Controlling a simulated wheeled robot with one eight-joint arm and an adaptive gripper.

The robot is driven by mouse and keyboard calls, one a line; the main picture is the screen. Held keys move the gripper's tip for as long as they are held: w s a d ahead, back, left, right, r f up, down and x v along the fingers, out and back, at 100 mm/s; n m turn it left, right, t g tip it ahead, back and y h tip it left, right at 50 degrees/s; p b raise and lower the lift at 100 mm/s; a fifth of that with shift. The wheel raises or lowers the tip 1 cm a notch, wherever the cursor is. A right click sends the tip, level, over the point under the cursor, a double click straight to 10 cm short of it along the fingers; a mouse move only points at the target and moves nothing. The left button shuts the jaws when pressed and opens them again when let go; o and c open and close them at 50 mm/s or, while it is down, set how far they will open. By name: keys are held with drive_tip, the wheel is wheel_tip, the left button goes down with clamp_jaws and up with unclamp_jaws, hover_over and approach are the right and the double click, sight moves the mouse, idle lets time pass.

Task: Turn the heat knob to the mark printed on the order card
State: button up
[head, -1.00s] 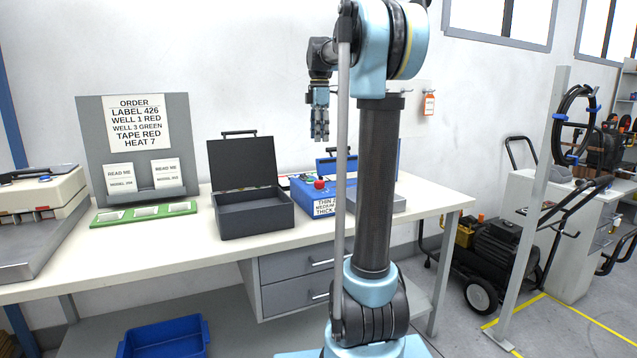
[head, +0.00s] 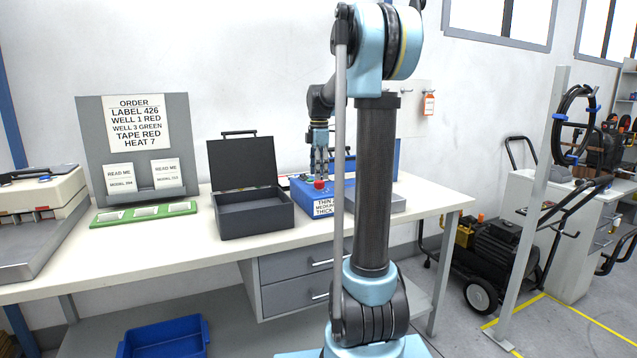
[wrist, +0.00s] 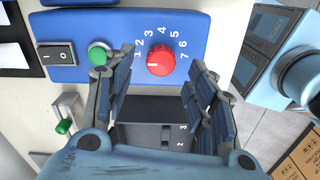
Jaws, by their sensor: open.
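The order card (head: 135,122) on the grey board reads HEAT 7. In the wrist view the round red heat knob (wrist: 160,62) sits on a blue panel (wrist: 75,30), with the numbers 1 to 7 in an arc around it. A pale mark on the knob appears to face left, near the 1. My gripper (wrist: 161,60) is open, one finger on each side of the knob; I cannot tell its height above it. In the head view my gripper (head: 320,168) is low over the blue box (head: 345,193), behind a red round part.
A green button (wrist: 98,54) and a black rocker switch (wrist: 56,54) share the panel. An open dark case (head: 254,213) stands left of the blue box. A green tray (head: 143,213) lies below the board.

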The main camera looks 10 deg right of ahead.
sight(319, 185)
drive_tip(key=shift+f, duration=1.85)
drive_tip(key=c, duration=1.1)
